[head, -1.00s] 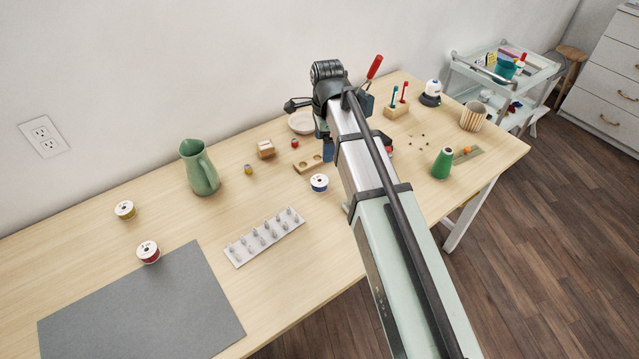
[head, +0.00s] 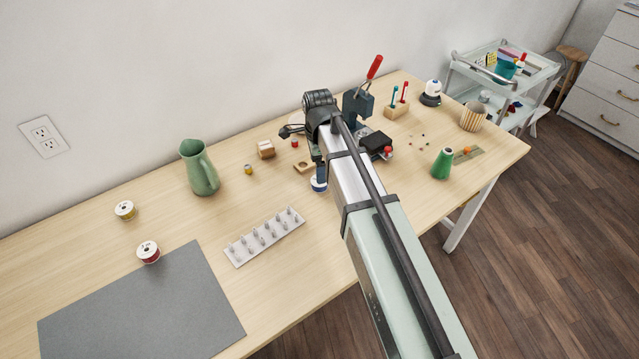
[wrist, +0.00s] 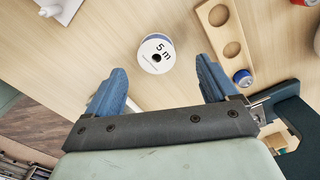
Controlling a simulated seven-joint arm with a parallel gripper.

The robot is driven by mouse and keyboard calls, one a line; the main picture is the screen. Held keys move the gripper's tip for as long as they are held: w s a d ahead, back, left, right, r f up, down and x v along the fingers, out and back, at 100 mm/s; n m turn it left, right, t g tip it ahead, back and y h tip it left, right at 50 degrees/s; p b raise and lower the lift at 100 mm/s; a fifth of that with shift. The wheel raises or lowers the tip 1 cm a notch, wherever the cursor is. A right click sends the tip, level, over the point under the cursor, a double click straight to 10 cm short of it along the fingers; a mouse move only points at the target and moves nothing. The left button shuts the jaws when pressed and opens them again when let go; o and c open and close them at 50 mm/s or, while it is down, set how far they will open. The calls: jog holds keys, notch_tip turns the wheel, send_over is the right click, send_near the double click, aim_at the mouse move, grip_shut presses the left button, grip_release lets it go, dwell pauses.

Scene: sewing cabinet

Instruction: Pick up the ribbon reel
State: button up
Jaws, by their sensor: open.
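A ribbon reel (wrist: 156,54) with a white face marked "5 m" and a blue edge stands on the table. In the wrist view it is just beyond my gripper (wrist: 161,76), between the lines of its two blue fingers. My gripper is open and empty. In the head view the blue reel (head: 317,185) is partly hidden by my arm. A yellow reel (head: 124,210) and a red reel (head: 148,252) stand at the left of the table, the red one at the edge of the grey mat.
A wooden block with round holes (wrist: 213,15) lies right of the blue reel in the wrist view. The white peg rack (head: 264,237), green jug (head: 199,168) and red-handled press (head: 358,105) stand around. Bare table lies between the rack and jug.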

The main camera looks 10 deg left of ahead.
aim_at(316, 188)
jog(key=shift+s+d+f, duration=0.1)
jog(key=shift+d+f, duration=0.05)
jog(key=shift+f, duration=1.15)
jog(key=shift+s+d+f, duration=0.1)
jog(key=shift+f, duration=1.2)
jog(key=shift+c, duration=0.3)
jog(key=c, duration=1.1)
